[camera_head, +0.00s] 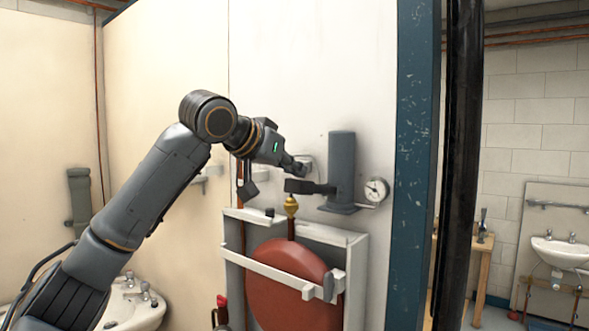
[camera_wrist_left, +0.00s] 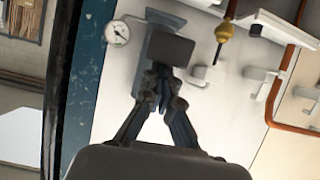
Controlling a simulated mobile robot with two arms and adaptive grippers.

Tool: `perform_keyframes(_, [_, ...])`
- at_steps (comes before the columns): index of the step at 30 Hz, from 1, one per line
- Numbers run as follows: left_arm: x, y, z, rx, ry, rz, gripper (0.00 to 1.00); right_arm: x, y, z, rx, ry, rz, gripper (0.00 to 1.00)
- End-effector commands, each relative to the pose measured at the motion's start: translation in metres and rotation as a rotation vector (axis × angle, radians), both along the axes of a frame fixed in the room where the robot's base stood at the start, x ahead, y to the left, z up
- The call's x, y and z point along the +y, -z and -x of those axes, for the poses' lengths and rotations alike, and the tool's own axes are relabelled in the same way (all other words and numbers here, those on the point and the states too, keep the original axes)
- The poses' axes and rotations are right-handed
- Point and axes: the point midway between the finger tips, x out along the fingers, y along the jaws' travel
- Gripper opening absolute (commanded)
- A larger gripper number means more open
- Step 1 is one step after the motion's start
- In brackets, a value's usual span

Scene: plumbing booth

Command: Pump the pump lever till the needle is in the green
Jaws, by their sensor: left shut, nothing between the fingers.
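The grey pump (camera_head: 341,165) is fixed to the white wall panel, with its dark lever (camera_head: 310,187) sticking out to the left. The round white gauge (camera_head: 376,189) is to the right of the pump; its needle is too small to read against any green zone. My left gripper (camera_head: 299,167) is shut and empty, just above the lever's outer end in the head view. In the left wrist view the shut fingers (camera_wrist_left: 163,88) are close to the lever's dark end (camera_wrist_left: 171,48), and the gauge (camera_wrist_left: 117,32) is up and left. Contact cannot be told. My right gripper is not in view.
A red tank (camera_head: 290,285) in a white frame (camera_head: 350,250) stands below the pump, with a brass fitting (camera_head: 291,205) above it. A blue post (camera_head: 413,150) stands to the right. A basin (camera_head: 135,310) is at lower left.

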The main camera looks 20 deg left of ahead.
Motion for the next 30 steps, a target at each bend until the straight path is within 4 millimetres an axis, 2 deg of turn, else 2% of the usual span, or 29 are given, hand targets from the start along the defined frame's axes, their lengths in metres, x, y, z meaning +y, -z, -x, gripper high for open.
perform_keyframes(6, [0.001,0.012,0.002,-0.066,-0.001,0.024,0.0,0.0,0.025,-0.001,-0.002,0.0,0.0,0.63])
perform_keyframes(17, [0.002,0.016,0.004,-0.133,0.0,0.049,0.0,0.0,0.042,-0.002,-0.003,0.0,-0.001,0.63])
perform_keyframes(23, [0.002,0.028,0.006,-0.214,0.001,0.078,0.0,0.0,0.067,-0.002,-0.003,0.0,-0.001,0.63])
perform_keyframes(30, [0.004,0.046,0.01,-0.311,0.001,0.114,0.0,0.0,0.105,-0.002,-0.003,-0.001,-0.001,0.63])
